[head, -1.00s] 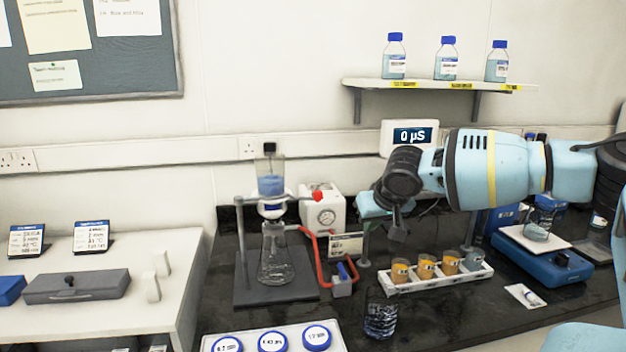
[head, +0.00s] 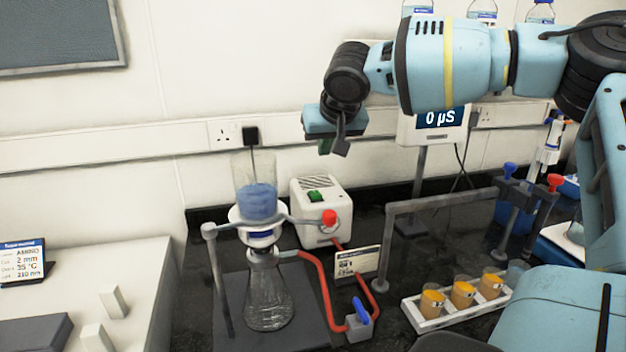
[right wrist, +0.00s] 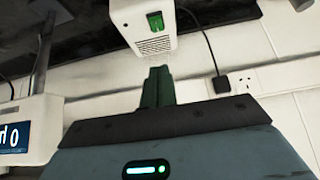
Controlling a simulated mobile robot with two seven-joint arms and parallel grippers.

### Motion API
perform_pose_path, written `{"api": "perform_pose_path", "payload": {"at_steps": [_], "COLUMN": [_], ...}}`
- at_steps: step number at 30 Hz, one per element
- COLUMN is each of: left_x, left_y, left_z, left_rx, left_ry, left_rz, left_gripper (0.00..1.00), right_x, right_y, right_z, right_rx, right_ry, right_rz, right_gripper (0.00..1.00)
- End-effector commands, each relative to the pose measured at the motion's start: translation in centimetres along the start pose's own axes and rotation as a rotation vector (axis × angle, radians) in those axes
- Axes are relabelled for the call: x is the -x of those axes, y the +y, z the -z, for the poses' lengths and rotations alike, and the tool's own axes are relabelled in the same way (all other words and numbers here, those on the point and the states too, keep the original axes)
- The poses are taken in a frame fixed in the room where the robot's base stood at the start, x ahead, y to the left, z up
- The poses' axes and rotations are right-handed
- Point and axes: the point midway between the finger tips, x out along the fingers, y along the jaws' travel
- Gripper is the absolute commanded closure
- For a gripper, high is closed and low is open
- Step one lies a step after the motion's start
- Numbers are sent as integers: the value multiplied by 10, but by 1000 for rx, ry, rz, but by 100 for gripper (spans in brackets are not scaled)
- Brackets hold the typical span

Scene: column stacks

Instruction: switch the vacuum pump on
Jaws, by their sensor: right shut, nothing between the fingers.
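The vacuum pump (head: 335,213) is a white box on the black bench behind the filter stand, with a green switch (head: 315,196) on its top and dark vent slots beside it. In the right wrist view the pump (right wrist: 140,14) is ahead of my fingers, and its green switch (right wrist: 155,22) shows clearly. I cannot tell the switch's position. My right gripper (head: 325,147) is shut and empty, above the pump in the head view. In the right wrist view its green fingertips (right wrist: 157,72) are together, apart from the pump. My left gripper is not in view.
A filter funnel with blue liquid (head: 257,203) sits on a glass flask (head: 268,295), held by a stand. A grey rail (head: 440,203) and a white vial rack (head: 428,318) stand right.

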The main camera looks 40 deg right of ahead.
Motion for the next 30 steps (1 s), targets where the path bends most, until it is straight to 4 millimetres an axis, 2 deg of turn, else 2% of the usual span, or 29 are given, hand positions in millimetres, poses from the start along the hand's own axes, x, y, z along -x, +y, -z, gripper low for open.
{"api": "perform_pose_path", "payload": {"at_steps": [10,14,20,30], "left_x": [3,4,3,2], "left_y": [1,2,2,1], "left_z": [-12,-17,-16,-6], "left_rx": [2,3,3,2], "left_ry": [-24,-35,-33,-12], "left_rz": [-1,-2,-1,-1], "left_gripper": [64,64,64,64], "right_x": [0,-6,-35,-98], "right_y": [0,0,0,0], "right_z": [0,0,0,-1], "right_rx": [-1,-1,0,1], "right_ry": [1,0,-2,-2], "right_rz": [0,0,-3,-3], "right_gripper": [100,100,100,100]}}
